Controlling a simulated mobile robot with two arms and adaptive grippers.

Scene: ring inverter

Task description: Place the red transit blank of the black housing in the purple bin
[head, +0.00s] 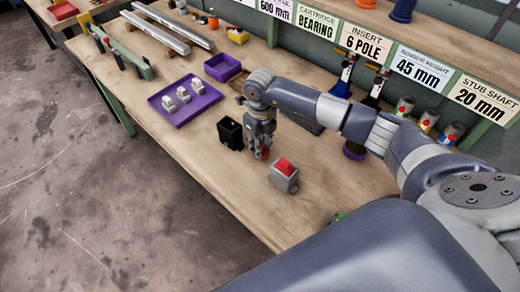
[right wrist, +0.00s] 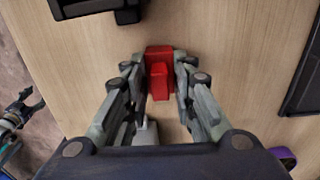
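The black housing (head: 230,133) stands on the bench, its top open; a dark part of it shows at the top edge of the right wrist view (right wrist: 95,10). My right gripper (head: 262,152) points down just right of the housing. Its fingers are shut on the red transit blank (right wrist: 159,80), apart from the housing. The purple bin (head: 222,67) is farther back, behind the housing, and looks empty. My left gripper (right wrist: 25,108) shows small at the left edge of the right wrist view, its fingers apart; it is not in the head view.
A grey housing with another red blank (head: 283,175) stands close in front of my right gripper. A purple tray (head: 186,103) with several light grey parts lies left of the bin. Metal rails (head: 155,35) lie at the back left. Labelled stations line the bench's rear.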

